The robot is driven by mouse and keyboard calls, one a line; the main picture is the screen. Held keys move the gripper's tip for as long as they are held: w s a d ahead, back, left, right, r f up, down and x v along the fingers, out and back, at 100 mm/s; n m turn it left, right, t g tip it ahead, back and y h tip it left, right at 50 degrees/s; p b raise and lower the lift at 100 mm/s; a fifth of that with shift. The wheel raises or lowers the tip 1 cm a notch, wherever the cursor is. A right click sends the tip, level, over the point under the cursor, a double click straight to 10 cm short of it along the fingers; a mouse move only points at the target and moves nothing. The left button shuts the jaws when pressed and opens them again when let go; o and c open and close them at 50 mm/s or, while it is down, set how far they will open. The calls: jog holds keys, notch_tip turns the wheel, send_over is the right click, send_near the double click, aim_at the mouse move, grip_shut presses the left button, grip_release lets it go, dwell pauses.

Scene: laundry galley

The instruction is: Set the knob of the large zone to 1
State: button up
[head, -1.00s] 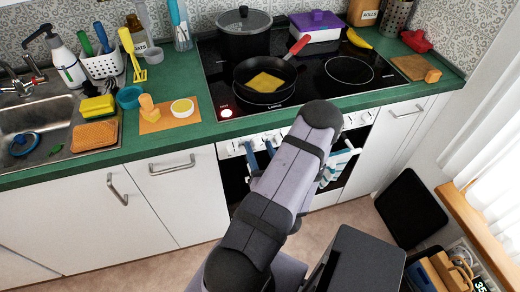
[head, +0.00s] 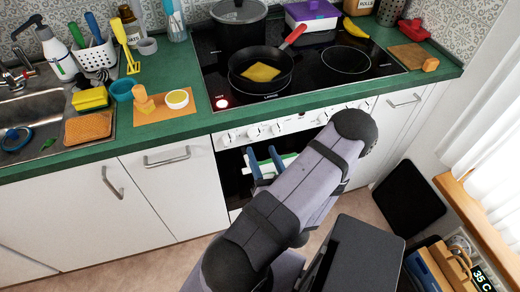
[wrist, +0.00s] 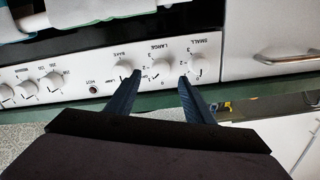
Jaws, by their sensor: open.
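The white control panel shows upside down in the wrist view. The knob of the large zone (wrist: 161,67) is a white knob by the label LARGE, between the knobs labelled SMALL (wrist: 195,66) and BAKE (wrist: 123,69). My gripper (wrist: 159,78) is open and empty, with one dark blue finger on each side of the large-zone knob, near its neighbours. I cannot tell whether the fingers touch anything, and the knob's pointer is too small to read. In the head view my gripper (head: 262,152) is in front of the oven, just below the row of knobs (head: 253,132).
A black pan (head: 262,85) with yellow food and a dark pot (head: 238,25) stand on the cooktop. A red light glows at its front left corner (head: 221,103). A towel (wrist: 25,20) hangs close by the panel.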

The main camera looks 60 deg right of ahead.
jog(key=shift+s+a, duration=0.4)
jog(key=shift+a, duration=0.05)
dwell(0.3)
